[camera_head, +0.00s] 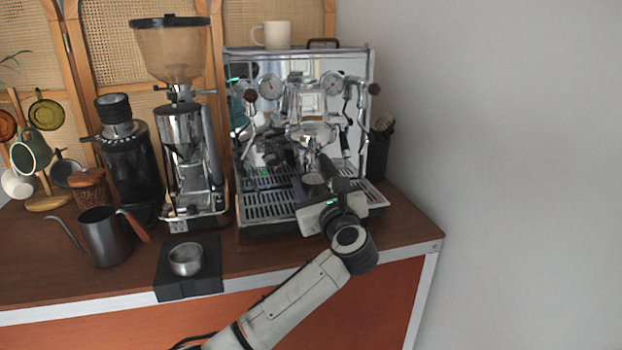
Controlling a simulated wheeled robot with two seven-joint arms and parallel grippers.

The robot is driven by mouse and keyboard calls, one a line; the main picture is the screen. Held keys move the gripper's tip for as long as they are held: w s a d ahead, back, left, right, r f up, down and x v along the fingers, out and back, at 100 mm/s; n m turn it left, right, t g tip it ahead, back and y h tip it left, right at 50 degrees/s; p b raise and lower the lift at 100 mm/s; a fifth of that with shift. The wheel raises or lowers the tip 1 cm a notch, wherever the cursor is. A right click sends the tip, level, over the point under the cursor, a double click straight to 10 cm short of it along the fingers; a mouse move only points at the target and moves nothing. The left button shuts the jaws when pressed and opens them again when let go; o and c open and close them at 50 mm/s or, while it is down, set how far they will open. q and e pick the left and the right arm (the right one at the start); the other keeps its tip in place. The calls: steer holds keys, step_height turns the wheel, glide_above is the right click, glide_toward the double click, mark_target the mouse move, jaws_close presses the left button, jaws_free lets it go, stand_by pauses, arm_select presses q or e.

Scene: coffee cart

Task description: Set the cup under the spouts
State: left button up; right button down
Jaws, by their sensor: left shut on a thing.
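The espresso machine (355,65) stands at the back right of the cart, with its group head and spouts above a slotted drip tray (265,207). A small cup (314,180) is low under the group head, above or on the drip tray; I cannot tell if it touches the tray. My left gripper (316,186) reaches in from the front and is shut on this cup. The gripper body and wrist hide part of the cup and tray. The spouts are hard to make out among the chrome parts. My right gripper is not in view.
A cream mug (277,35) sits on top of the machine. A grinder (182,130) stands left of it. A metal cup (186,259) rests on a black mat (176,286) in front. A kettle (104,238) and a mug tree (48,203) are further left.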

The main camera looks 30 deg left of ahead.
arm_select(q)
steer(key=x, duration=0.2)
steer(key=shift+w+a, duration=0.2)
steer(key=shift+a, duration=0.1)
steer(key=shift+d+f+p, duration=0.1)
steer(key=shift+f+p, duration=0.2)
steer(key=shift+f+b, duration=0.3)
steer(key=o, duration=1.3)
steer(key=shift+r, duration=0.1)
